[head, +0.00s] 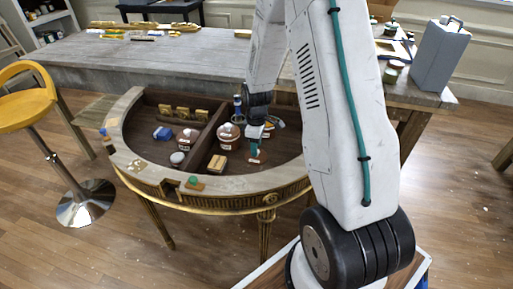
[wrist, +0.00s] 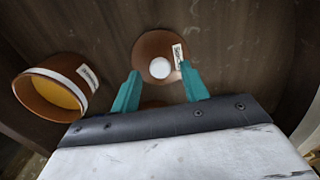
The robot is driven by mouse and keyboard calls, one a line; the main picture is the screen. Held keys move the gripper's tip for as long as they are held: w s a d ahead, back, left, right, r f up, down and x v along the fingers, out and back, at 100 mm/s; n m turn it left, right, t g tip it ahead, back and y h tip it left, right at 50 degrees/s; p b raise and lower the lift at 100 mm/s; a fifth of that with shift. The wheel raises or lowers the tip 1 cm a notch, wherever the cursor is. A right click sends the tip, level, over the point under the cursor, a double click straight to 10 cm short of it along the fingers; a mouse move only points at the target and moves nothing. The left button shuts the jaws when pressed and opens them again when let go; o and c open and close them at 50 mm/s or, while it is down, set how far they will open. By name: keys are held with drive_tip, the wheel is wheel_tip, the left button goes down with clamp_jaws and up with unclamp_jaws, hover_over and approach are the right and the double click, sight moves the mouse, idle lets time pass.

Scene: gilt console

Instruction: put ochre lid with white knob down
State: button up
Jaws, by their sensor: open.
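The ochre-brown lid with a white knob (wrist: 150,48) lies on the dark floor of the console's compartment, with a white label near its edge. It shows in the head view (head: 259,160) just below my gripper. My gripper (wrist: 160,78) is open, with its teal fingertips on either side of the white knob and a gap to each. Whether the fingers touch the lid I cannot tell. My gripper also shows small in the head view (head: 254,149). Another brown surface shows partly between the fingers, mostly hidden by my gripper.
The console (head: 128,170) has a raised rim and a divider. A grey table (head: 150,58) is behind.

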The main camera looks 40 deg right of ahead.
drive_tip(key=s+a+r+m, duration=0.1)
drive_tip(key=s+a+r, duration=0.15)
drive_tip(key=r, duration=0.75)
drive_tip(key=s+a+r+m, duration=0.1)
drive_tip(key=s+a+r, duration=0.15)
drive_tip(key=r, duration=0.75)
drive_tip(key=s+a+r+m, duration=0.2)
drive_tip(key=s+a+r, duration=0.3)
drive_tip(key=s, duration=0.6)
drive_tip(key=s+a+r+m+t, duration=0.1)
drive_tip(key=s+a+r+m, duration=0.2)
drive_tip(key=s, duration=0.8)
drive_tip(key=a+r, duration=0.2)
drive_tip(key=a, duration=0.1)
drive_tip(key=shift+s+a+r+m, duration=0.15)
drive_tip(key=shift+s+a+m, duration=0.05)
drive_tip(key=shift+a+m, duration=0.1)
